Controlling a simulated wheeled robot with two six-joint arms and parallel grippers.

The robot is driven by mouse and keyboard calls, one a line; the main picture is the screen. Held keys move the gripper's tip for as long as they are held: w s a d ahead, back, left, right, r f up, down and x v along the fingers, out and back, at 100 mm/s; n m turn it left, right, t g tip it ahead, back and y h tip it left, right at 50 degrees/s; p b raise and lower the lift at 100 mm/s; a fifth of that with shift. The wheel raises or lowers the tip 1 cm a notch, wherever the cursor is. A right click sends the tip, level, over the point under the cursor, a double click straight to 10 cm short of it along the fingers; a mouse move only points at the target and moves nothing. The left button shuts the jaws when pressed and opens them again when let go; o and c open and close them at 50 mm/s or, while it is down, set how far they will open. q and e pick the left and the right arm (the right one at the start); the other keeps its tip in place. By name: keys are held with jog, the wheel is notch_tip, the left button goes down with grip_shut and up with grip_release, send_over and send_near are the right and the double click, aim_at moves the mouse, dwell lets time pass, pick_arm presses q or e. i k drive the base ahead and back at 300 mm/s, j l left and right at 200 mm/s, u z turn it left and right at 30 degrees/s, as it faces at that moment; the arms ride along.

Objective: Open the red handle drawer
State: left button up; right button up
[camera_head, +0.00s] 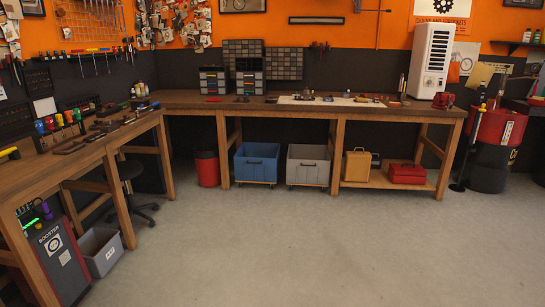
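No drawer with a clearly red handle can be made out in the head view. Two small dark and grey drawer units stand on the back workbench, a left one (213,82) and a right one (250,80). They are far away and too small for me to tell their handle colours or whether any drawer is open. Neither my left nor my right gripper is in view.
The wooden back workbench (330,109) meets a left workbench (75,160). Beneath the back one are a red bin (207,168), a blue crate (256,164), a grey crate (308,166) and a red toolbox (407,173). The grey floor (330,240) is clear.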

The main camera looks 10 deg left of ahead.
aim_at(203, 90)
jog(key=i+j+u, duration=0.35)
jog(key=i, duration=0.55)
jog(key=i+u, duration=0.3)
jog(key=i, duration=4.25)
jog(key=i+z, duration=0.15)
jog(key=i, duration=0.6)
